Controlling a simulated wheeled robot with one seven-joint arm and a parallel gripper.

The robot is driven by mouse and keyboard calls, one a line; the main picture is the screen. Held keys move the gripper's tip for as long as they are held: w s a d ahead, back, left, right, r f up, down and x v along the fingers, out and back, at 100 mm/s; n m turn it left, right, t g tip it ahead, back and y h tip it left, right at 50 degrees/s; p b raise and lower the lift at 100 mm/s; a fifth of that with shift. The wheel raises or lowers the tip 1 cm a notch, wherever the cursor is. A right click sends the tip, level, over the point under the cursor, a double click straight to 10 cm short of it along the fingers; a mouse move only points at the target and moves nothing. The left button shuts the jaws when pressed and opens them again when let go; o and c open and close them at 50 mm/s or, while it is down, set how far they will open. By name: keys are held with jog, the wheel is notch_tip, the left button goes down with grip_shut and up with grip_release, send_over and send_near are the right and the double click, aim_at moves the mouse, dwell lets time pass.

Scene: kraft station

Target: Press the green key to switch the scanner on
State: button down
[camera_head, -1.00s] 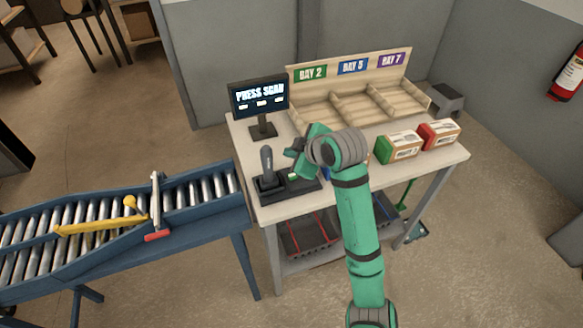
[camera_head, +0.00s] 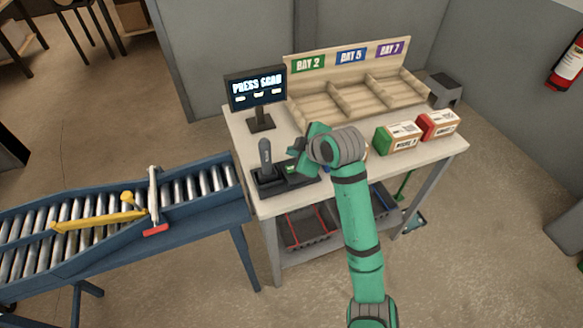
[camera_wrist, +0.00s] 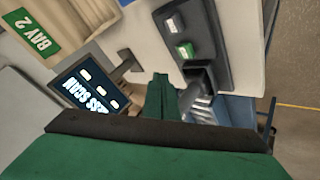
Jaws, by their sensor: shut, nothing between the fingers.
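The green key (camera_wrist: 185,50) sits on a dark key panel (camera_wrist: 213,38) beside a white key (camera_wrist: 174,23) in the wrist view. In the head view the panel (camera_head: 268,190) is at the left front of the table, with the green key (camera_head: 290,169) on it. My gripper (camera_head: 293,151) is just behind and above the panel. Its green fingers (camera_wrist: 161,95) are shut and empty, and appear apart from the green key. A monitor (camera_head: 257,90) reads "PRESS SCAN".
A green box (camera_head: 384,140) and a red box (camera_head: 427,126) are at the right. A roller conveyor (camera_head: 110,235) lies left. The monitor is near my gripper.

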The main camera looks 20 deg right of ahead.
jog(key=shift+f, duration=2.2)
jog(key=shift+f, duration=0.1)
jog(key=shift+f, duration=0.35)
jog(key=shift+f, duration=0.5)
dwell(1.3)
jog(key=shift+r, duration=0.95)
jog(key=shift+r, duration=2.5)
